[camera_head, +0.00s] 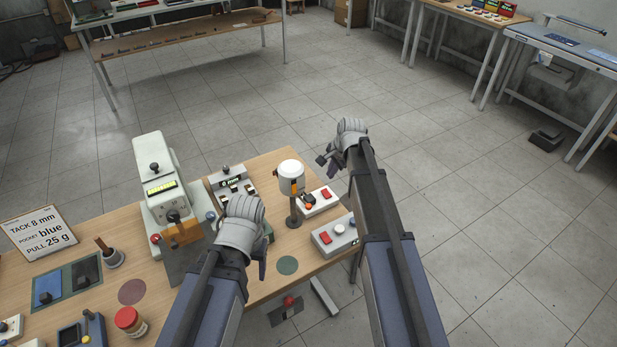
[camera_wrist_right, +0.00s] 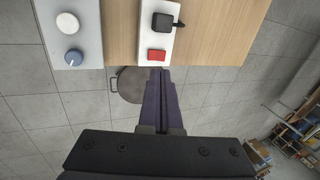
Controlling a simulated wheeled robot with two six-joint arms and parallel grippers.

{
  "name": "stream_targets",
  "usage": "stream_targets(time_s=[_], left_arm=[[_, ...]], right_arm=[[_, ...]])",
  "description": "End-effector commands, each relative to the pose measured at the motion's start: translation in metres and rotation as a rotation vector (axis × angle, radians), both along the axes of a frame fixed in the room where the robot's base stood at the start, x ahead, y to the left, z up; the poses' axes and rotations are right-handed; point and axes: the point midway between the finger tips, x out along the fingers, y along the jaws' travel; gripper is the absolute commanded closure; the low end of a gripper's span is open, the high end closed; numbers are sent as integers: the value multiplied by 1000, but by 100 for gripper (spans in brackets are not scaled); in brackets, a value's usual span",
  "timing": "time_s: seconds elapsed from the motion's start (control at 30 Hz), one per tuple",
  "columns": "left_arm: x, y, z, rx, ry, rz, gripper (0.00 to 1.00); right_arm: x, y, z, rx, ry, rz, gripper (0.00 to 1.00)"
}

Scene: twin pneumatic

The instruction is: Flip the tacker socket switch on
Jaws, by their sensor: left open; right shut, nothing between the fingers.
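A white socket strip (camera_head: 318,202) sits at the right edge of the wooden table, with a red rocker switch (camera_head: 326,193) on it. In the right wrist view the strip (camera_wrist_right: 146,38) carries a black plug (camera_wrist_right: 163,23) with a cord, and the red switch (camera_wrist_right: 157,55) near its end. I cannot tell which way the rocker is tilted. My right gripper (camera_head: 329,166) is shut and empty beyond the table edge; its fingertips (camera_wrist_right: 160,70) appear just short of the red switch in the wrist view. My left gripper (camera_head: 262,262) is open over the table, its fingers partly hidden.
A grey control box (camera_head: 335,236) with a knob and buttons stands beside the strip. A white-capped post (camera_head: 291,178) and a pale machine (camera_head: 160,180) stand left of it. Another socket (camera_head: 10,328) is at far left. Open floor lies beyond the table's right edge.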

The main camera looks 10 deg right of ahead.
Motion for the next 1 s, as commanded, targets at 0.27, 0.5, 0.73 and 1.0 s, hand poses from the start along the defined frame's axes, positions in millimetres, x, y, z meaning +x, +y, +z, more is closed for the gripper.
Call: stream_targets(time_s=[0.27,0.5,0.73,1.0], left_arm=[[0,0,0,0,0,0,36],[0,0,-1,0,0,0,36],[0,0,-12,0,0,0,36],[0,0,-43,0,0,0,36]], right_arm=[[8,-10,1,20,-8,-54,100],[9,-10,0,19,-8,-51,100],[12,-9,-11,19,-8,-50,100],[22,-5,-42,18,-8,-50,100]])
